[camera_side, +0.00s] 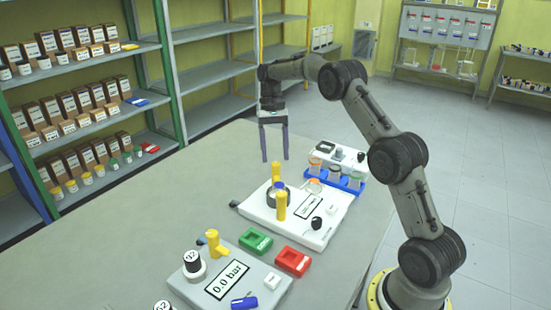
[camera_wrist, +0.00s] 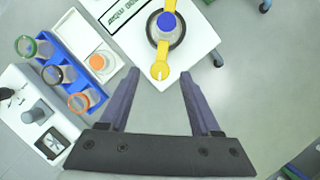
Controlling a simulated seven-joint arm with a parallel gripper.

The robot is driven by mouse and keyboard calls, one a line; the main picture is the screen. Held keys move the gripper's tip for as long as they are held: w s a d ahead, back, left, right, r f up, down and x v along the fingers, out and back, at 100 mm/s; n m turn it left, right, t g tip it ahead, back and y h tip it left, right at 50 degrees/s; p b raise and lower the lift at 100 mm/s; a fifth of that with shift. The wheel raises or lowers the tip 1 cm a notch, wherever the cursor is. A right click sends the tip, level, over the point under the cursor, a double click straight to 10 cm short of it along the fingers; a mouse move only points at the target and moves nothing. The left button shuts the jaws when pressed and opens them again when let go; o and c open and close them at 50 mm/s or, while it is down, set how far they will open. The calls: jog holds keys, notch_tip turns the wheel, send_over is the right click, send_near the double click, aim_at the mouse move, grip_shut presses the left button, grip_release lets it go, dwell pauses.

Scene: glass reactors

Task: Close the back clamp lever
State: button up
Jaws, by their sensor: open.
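The glass reactor shows as a vessel with a blue cap (camera_wrist: 166,22) and dark ring on a white base unit (camera_side: 325,225). Two yellow clamp levers flank it. The back lever (camera_side: 277,174) looks upright in the side view; in the wrist view it (camera_wrist: 159,68) points from the vessel toward my gripper. The front lever (camera_side: 281,206) stands on the near side. My gripper (camera_side: 275,158) points down, open and empty, behind and above the back lever. In the wrist view its fingertips (camera_wrist: 159,73) lie on either side of the lever's end; contact is not visible.
A blue rack (camera_side: 345,180) with several ringed jars stands right of the reactor. In front are a pressure unit (camera_side: 230,285) with a yellow lever, a green tray (camera_side: 255,241) and a red tray (camera_side: 292,262). The table's left side (camera_side: 190,185) is clear.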

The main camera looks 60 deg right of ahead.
jog(key=shift+v, duration=2.75)
